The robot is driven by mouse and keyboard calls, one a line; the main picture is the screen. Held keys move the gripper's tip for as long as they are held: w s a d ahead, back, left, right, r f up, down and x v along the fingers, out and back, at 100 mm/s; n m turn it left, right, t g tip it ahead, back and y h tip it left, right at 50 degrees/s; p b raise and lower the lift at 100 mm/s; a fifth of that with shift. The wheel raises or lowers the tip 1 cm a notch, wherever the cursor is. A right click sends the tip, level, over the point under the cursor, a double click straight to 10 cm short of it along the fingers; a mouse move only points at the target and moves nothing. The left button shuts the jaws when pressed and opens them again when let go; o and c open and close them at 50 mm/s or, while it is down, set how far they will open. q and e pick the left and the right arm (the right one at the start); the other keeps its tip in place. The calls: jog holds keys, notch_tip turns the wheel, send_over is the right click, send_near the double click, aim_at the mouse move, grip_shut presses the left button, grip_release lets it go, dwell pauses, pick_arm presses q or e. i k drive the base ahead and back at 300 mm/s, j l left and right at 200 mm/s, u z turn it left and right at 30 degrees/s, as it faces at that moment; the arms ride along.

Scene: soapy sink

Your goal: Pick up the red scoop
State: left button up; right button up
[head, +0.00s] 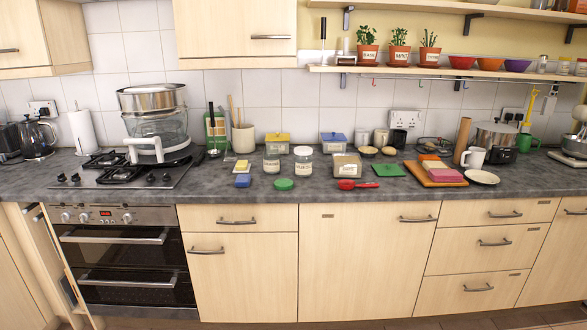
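The red scoop (347,185) lies on the dark grey countertop (318,191) near its front edge, right of the middle of the head view. Its bowl end is at the left and its handle points right. It lies just in front of a clear labelled container (346,166) and left of a flat green item (389,170). Neither of my grippers shows in the head view.
A wooden board (430,179) with pink and orange blocks lies right. The counter's front edge is mostly clear. A gas hob (113,172) is at the left.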

aim_at(346, 185)
jog(key=i+l, duration=0.2)
jog(key=i, duration=0.25)
jog(key=i+l, duration=0.2)
jog(key=i, duration=0.25)
jog(key=i+l, duration=0.25)
jog(key=i, duration=0.2)
